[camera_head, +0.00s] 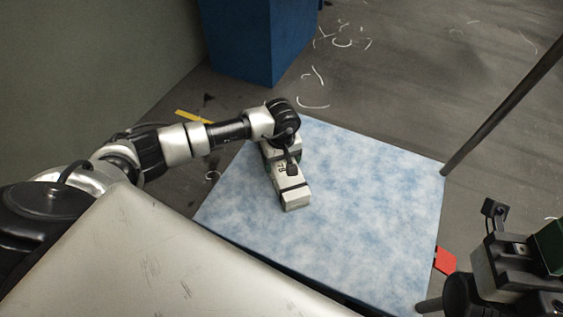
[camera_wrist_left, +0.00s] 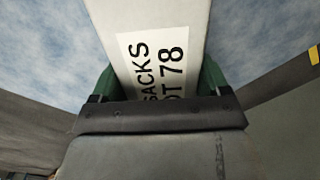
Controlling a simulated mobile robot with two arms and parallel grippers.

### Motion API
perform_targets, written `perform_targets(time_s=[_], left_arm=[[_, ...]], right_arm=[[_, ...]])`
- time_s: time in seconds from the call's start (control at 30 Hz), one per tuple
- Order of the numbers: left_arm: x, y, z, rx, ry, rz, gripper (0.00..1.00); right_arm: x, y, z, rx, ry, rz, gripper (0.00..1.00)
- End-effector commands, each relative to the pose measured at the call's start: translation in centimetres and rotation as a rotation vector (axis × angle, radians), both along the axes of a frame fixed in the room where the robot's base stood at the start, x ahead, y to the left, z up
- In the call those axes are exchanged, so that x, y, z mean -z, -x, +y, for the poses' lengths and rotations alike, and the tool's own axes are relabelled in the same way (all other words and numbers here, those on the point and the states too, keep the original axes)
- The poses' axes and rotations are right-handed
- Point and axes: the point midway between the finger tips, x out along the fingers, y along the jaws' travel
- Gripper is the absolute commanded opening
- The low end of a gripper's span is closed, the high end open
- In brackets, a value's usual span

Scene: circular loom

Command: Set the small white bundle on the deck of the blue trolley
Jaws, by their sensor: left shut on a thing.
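The small white bundle (camera_head: 294,198) is a pale block with a dark band and black lettering. In the left wrist view the bundle (camera_wrist_left: 150,25) shows a label reading "SACKS" and "OT 78". My left gripper (camera_head: 284,168) is shut on it, with green fingers on both sides in the wrist view. The bundle is over the mottled blue-white deck of the trolley (camera_head: 370,200), left of its middle. I cannot tell whether it touches the deck. Part of my right gripper (camera_head: 508,262) is at the lower right; its fingertips are not clear.
A dark pole (camera_head: 505,105) rises at the deck's far right corner. A blue bin (camera_head: 240,45) stands on the floor behind. A red piece (camera_head: 445,261) is at the deck's right edge. White thread scraps lie on the floor. The right half of the deck is clear.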

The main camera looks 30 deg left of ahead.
Motion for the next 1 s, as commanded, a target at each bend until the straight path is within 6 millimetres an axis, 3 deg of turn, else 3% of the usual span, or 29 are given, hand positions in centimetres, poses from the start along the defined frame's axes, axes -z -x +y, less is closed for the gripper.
perform_targets(time_s=[0.33, 0.37, 0.5, 0.8, 1.0], left_arm=[[0.2, -0.1, 0.0, 0.000, 0.001, -0.004, 0.36], [0.2, -0.1, 0.0, 0.000, 0.001, -0.002, 0.79], [0.2, -0.1, 0.0, 0.000, 0.001, -0.002, 1.00], [-0.2, -0.1, 0.0, 0.000, 0.001, -0.002, 1.00], [-3.8, -0.2, 0.1, 0.001, -0.001, -0.006, 1.00]], right_arm=[[0.0, -0.1, 0.0, 0.000, 0.001, -0.006, 0.00], [-0.1, -0.1, 0.0, 0.000, 0.001, -0.009, 0.00], [-0.2, -0.1, 0.0, 0.000, 0.001, -0.009, 0.00], [-0.6, 0.0, 0.0, -0.001, 0.000, -0.012, 0.00], [0.2, 0.6, -0.1, -0.003, -0.003, 0.051, 0.00]])
